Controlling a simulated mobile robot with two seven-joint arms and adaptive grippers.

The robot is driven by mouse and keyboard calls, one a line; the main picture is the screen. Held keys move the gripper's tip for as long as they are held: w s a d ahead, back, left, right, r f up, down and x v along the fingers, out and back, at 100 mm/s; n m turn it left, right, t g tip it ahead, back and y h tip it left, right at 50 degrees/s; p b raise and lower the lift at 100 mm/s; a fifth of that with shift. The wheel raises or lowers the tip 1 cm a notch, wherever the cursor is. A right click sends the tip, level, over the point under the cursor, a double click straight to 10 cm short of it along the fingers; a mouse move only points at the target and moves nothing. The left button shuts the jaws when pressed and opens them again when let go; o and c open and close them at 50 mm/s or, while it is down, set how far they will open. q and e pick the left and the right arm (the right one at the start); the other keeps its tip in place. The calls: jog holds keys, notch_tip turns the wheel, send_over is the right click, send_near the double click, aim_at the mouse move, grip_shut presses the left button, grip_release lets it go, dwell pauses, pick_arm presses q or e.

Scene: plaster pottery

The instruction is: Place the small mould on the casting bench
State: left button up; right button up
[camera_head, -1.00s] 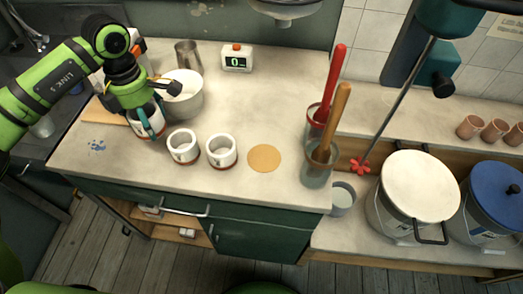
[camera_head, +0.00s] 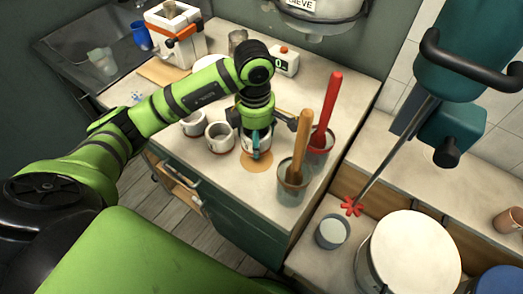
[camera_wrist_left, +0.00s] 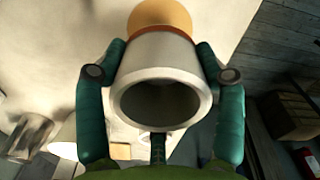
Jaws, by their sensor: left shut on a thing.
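My left gripper (camera_head: 256,136) is shut on a small white mould with a reddish-orange base band, mostly hidden by the fingers in the head view. In the left wrist view the mould (camera_wrist_left: 162,56) sits between both fingers, its round opening facing the camera. It is over the round tan disc (camera_head: 257,166) on the casting bench (camera_head: 215,173); I cannot tell whether its base touches. The disc also shows beyond the mould in the wrist view (camera_wrist_left: 160,14). Two similar white moulds stand to the left, one nearer (camera_head: 220,138) and one farther (camera_head: 193,125). My right gripper is not in view.
Close right of the gripper, a container (camera_head: 293,180) holds a wooden-handled tool and another holds a red-handled tool (camera_head: 327,110). A timer (camera_head: 284,61) stands behind. My left arm covers part of the bench and most of a white bowl. A bucket (camera_head: 410,250) stands at lower right.

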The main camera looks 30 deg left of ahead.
pick_arm(q)
jog(key=shift+a+f, duration=0.2)
jog(key=shift+f, duration=0.85)
jog(key=f, duration=0.1)
jog(key=f+p, duration=0.1)
jog(key=f, duration=0.1)
jog(key=shift+d, duration=0.25)
jog(key=shift+a+f, duration=0.1)
jog(key=shift+f, duration=0.4)
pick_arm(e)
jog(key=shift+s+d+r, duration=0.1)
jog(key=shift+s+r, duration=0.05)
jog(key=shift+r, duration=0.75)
pick_arm(q)
jog(key=shift+f, duration=0.15)
jog(key=o, duration=1.3)
jog(key=shift+o, duration=0.2)
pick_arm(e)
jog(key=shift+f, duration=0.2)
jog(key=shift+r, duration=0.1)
